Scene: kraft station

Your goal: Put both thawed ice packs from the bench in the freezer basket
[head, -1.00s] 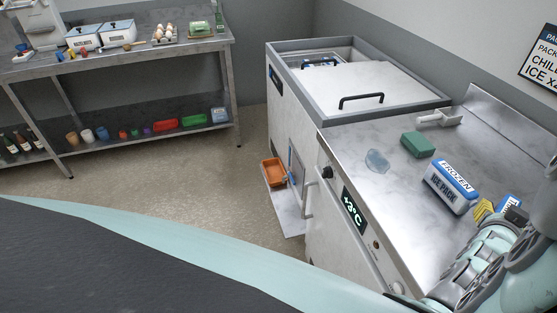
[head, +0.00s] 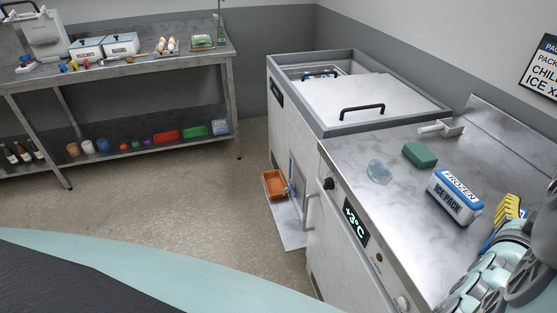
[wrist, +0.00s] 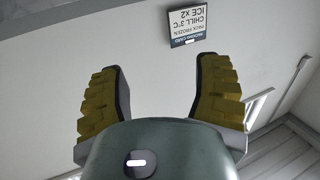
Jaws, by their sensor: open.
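A white and blue ice pack (head: 455,197), its label reading "FROZEN ICE PACK", stands on the steel bench (head: 410,235). A blue edge of something, possibly a second pack, shows beside my gripper (head: 510,207) and is mostly hidden by my arm. My gripper is at the right of the bench, right of the labelled pack and apart from it. In the wrist view my gripper (wrist: 160,68) is open with nothing between its yellow fingers. The chest freezer (head: 292,105) stands beyond the bench, its lid partly open. Part of a basket (head: 322,73) shows in the opening.
A green block (head: 420,155), a clear bluish patch or item (head: 379,171) and a white scoop-like tool (head: 436,128) lie on the bench. The freezer lid (head: 370,88) has a black handle. An orange bin (head: 275,184) is low at the bench's left. The floor there is open.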

